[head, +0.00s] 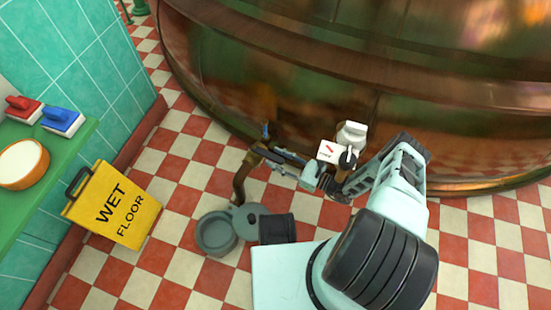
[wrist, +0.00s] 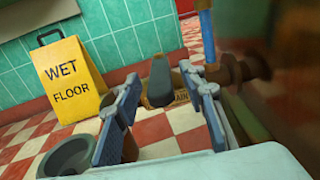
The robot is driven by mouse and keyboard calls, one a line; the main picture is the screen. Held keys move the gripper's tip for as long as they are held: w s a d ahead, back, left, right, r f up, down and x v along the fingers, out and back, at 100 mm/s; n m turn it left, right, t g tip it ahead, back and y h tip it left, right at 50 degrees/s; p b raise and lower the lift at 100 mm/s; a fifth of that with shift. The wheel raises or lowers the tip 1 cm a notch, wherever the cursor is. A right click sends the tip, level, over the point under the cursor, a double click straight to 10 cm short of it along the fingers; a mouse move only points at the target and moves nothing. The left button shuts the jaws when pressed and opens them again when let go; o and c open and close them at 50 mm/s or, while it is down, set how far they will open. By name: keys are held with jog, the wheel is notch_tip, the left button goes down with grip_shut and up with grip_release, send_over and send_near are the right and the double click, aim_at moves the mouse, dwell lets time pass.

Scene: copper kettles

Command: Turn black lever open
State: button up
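The black lever (wrist: 158,82) shows in the wrist view as a dark, upright bar between my fingertips. A brass-coloured tag (wrist: 165,97) with partly hidden lettering sits behind its lower end. My gripper (wrist: 162,100) is open, with one blue-padded finger on each side of the lever and gaps showing on both sides. In the head view my gripper (head: 277,160) is low beside the copper kettle, by the top of a brown outlet pipe (head: 240,180). The lever's pivot is hidden in the wrist view.
A blue-handled valve (wrist: 206,32) is close to my right finger, beside the copper kettle (head: 300,80). A yellow wet-floor sign (head: 118,205) stands to the left. A white box (head: 351,135) is beside my arm.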

jog(key=shift+w+a, duration=0.2)
jog(key=shift+a, duration=0.1)
jog(key=shift+c, duration=0.6)
grip_shut()
